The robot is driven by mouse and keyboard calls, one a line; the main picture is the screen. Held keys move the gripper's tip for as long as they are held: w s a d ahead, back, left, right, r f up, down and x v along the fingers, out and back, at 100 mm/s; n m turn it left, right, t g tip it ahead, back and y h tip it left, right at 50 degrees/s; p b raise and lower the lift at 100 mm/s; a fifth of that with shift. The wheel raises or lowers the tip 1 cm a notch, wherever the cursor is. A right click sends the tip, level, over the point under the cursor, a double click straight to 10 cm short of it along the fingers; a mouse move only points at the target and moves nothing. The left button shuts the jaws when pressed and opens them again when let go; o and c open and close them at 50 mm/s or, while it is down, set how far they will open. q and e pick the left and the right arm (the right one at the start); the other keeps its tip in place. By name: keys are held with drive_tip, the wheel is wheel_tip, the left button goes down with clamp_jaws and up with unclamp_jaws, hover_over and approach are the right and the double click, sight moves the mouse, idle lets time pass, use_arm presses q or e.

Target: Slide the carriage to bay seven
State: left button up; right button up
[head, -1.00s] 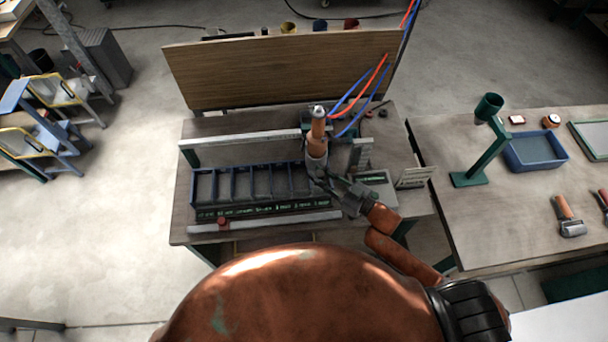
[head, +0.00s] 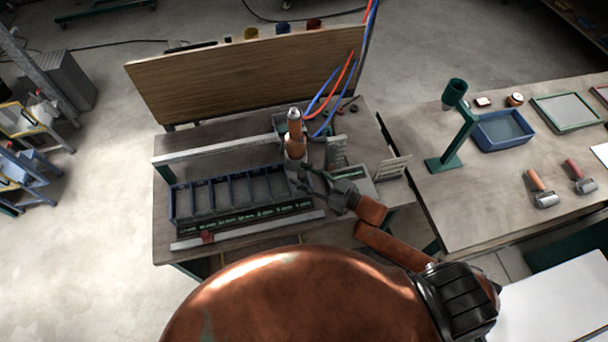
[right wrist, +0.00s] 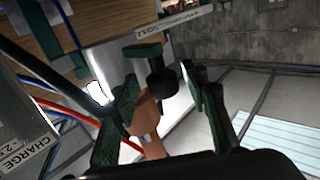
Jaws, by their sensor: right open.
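The carriage (head: 294,150), with an upright orange-brown body and pale tip, stands by the rail (head: 225,149) at the right end of the row of bays. Red and blue hoses run up from it. The blue-edged bay tray (head: 172,204) has several compartments and a lettered front strip; the numbers are too small to read. My right gripper (head: 300,177) is open, just in front of the carriage. In the right wrist view, an orange-brown part (right wrist: 148,112) shows between its green-padded fingers; contact cannot be told. My left gripper is out of view.
A wooden backboard (head: 240,78) stands behind the bench. A small box (head: 352,183) and a slotted rack (head: 392,168) sit right of the tray. The right-hand table holds a green stand (head: 460,140), a blue tray (head: 502,130) and rollers (head: 541,190).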

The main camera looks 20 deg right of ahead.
drive_tip(key=v, duration=1.2)
idle(0.3)
